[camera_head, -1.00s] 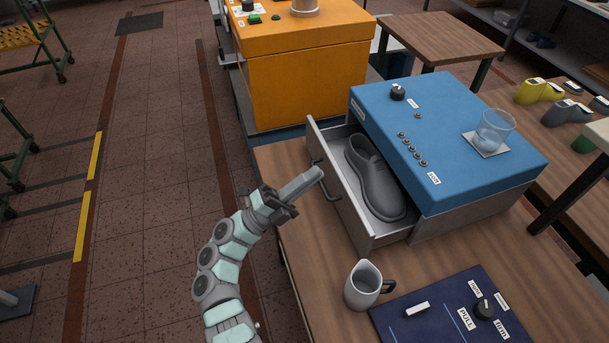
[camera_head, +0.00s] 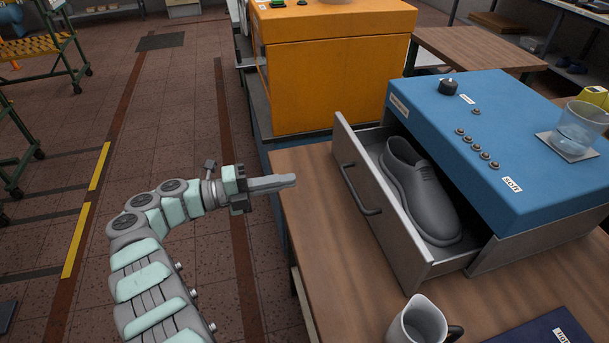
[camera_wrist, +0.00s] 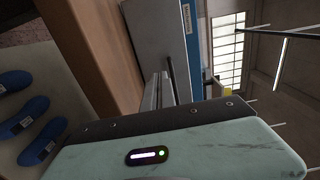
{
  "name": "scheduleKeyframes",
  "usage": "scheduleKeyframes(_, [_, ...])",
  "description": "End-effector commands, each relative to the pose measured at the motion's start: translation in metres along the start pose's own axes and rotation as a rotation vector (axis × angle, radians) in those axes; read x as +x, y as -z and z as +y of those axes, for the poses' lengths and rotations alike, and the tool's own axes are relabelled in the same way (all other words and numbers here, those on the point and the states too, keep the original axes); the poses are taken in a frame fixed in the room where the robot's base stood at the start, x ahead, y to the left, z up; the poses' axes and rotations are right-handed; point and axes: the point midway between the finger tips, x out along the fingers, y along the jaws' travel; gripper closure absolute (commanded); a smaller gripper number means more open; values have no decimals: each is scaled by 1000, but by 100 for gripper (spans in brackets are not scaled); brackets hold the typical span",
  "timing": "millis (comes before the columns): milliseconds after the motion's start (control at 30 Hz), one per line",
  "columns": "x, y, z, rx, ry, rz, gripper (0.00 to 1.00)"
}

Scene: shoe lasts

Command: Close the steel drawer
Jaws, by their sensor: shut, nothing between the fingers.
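The steel drawer (camera_head: 393,217) stands pulled out of the blue-topped cabinet (camera_head: 490,135) on the wooden bench. My gripper (camera_head: 294,180) is shut and empty. It is to the left of the handle, near the bench's left edge, with its fingers pointing right and a gap between them and the drawer front. In the wrist view the grey drawer front (camera_wrist: 153,40) shows beyond the gripper, tilted in the picture.
A metal jug (camera_head: 418,322) stands on the bench in front of the drawer. A glass (camera_head: 581,125) stands on a coaster on the cabinet top. An orange machine (camera_head: 335,70) is behind the bench. The bench top left of the drawer is clear.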

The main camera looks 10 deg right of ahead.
Motion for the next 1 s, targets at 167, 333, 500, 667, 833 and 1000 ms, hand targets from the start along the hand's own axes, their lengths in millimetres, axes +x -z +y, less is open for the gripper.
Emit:
scheduleKeyframes(167, [26, 1, -10, -1, 1, 5, 100])
scheduleKeyframes(333, [60, 1, -8, -2, 2, 2, 100])
scheduleKeyframes(500, [93, 1, -6, 0, 0, 3, 100])
scheduleKeyframes(667, [111, 1, -1, 0, 1, 3, 100])
scheduleKeyframes(833, [126, -1, -1, 4, 1, -1, 100])
scheduleKeyframes(1000, [132, 0, -1, 3, 1, 0, 100])
